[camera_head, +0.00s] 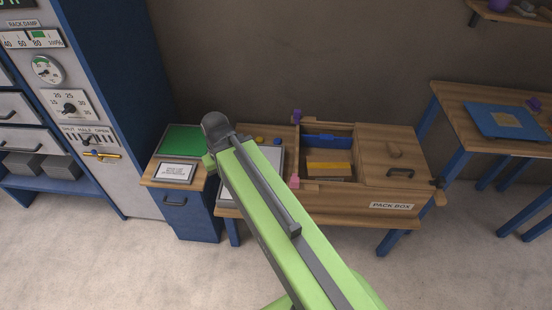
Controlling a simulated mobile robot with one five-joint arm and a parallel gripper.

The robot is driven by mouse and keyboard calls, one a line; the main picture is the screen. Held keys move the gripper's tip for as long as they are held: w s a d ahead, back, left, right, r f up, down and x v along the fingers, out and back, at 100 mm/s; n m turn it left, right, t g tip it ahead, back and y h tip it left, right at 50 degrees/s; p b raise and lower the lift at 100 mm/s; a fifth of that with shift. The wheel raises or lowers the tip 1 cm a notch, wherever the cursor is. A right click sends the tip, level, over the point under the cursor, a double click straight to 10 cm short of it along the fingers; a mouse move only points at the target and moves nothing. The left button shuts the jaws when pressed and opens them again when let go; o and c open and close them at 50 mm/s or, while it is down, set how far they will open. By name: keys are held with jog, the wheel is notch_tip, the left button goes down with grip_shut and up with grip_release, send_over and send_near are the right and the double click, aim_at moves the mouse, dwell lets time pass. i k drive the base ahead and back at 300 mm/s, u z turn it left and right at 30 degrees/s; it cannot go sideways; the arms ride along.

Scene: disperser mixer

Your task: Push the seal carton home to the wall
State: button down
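The pack box (340,206) is a wooden box on a table right of centre, with its left compartment open. Inside, an orange-yellow block (328,168) lies toward the front, and a blue piece (328,139) is along the back wall. No label shows which of these is the seal carton; a visible gap separates the two. My green arm reaches up from the bottom to a dark grey joint left of the box. My gripper does not show; it seems hidden behind the arm.
A wooden sliding lid (385,150) with a handle covers the box's right part. Pink (295,181) and purple (297,115) blocks stand at its left corners. A small cabinet with a green panel (183,139) is at left; another table with a blue tray (500,121) is at right.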

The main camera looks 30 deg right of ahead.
aim_at(329, 168)
jog(key=z, duration=0.25)
jog(key=i, duration=1)
jog(key=u, duration=0.3)
